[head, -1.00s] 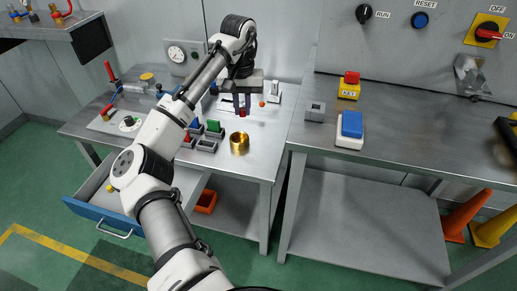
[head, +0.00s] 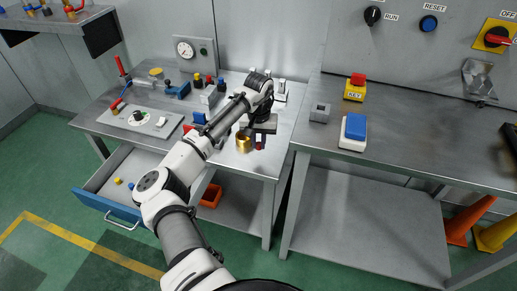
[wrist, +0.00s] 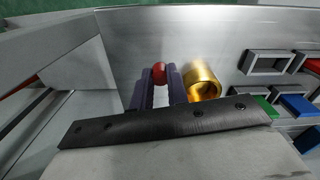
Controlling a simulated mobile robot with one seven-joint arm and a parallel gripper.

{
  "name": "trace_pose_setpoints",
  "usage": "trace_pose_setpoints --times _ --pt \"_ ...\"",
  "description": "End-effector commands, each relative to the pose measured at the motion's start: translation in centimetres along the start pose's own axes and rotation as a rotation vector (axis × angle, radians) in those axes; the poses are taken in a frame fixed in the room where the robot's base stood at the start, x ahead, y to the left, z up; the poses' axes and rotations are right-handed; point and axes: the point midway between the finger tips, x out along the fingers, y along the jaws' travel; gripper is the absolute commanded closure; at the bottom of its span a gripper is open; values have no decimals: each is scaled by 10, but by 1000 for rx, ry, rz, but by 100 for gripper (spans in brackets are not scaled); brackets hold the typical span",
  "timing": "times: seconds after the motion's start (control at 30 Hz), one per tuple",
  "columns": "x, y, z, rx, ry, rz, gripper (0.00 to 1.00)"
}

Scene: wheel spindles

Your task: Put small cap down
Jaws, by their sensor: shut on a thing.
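My gripper (head: 260,144) is shut on a small red cap (head: 259,146) and points down over the front right part of the left table (head: 287,118). In the wrist view the cap (wrist: 159,72) shows as a rounded red end between the two dark fingers (wrist: 160,88). Whether the cap touches the tabletop I cannot tell. A hollow brass cylinder (wrist: 202,82) stands just right of the fingers in the wrist view. In the head view this brass cylinder (head: 243,143) is just left of my gripper.
Small square trays (wrist: 269,62), some with coloured blocks, lie right of the brass cylinder in the wrist view. An open drawer (head: 118,198) juts out at the left. A second table (head: 420,130) with buttons stands at right.

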Motion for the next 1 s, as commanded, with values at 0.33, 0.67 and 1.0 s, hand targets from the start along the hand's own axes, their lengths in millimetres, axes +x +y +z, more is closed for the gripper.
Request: trace_pose_setpoints --times 0.33,0.67,1.0 --pt "41 -1 0 -1 -1 -1 100" --pt "45 0 0 0 -1 0 100" --pt "47 0 0 0 0 0 62"
